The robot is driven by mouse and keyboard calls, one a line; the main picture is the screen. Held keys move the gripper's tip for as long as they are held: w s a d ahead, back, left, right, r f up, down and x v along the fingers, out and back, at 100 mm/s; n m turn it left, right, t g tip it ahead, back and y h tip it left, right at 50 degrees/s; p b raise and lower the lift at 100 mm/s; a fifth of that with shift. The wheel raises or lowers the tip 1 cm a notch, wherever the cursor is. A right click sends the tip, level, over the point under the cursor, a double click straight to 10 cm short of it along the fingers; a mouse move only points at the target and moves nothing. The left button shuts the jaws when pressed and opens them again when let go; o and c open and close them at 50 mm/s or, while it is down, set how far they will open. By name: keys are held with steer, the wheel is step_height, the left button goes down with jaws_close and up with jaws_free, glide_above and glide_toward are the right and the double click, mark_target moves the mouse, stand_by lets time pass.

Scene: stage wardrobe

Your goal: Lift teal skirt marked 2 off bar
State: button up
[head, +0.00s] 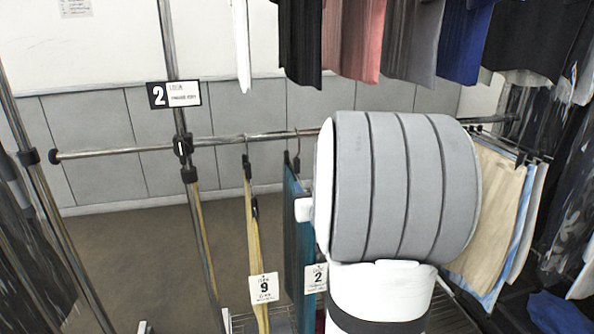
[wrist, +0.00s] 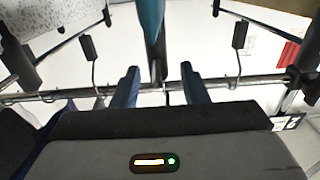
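The teal skirt (head: 295,240) hangs below the rail bar (head: 120,151) in the head view, narrow edge toward me, with a white tag marked 2 (head: 316,278) low on it. My arm covers its right side. In the wrist view a teal strip, apparently the skirt (wrist: 151,18), comes in from the top centre, in line with the gap between the fingers. My gripper (wrist: 160,76) is open there, its two fingers apart with the bar visible behind them. I cannot tell whether the strip reaches between the fingertips. My fingers are hidden in the head view.
A yellow garment tagged 9 (head: 263,288) hangs just left of the skirt. A metal upright (head: 186,175) with a black-and-white 2 sign (head: 174,95) stands further left. Beige and blue garments (head: 490,205) hang at right. More clothes (head: 405,40) hang above. The left bar stretch is clear.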

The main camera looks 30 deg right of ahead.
mark_target(297, 167)
steer(key=x, duration=1.1)
steer(key=shift+f, duration=0.15)
steer(key=shift+x, duration=0.95)
steer(key=shift+c, duration=0.6)
jaws_close()
steer(key=c, duration=0.7)
jaws_free()
steer(key=shift+c, duration=0.2)
steer(key=o, duration=1.2)
steer(key=shift+s+b, duration=0.1)
steer(key=shift+b, duration=0.2)
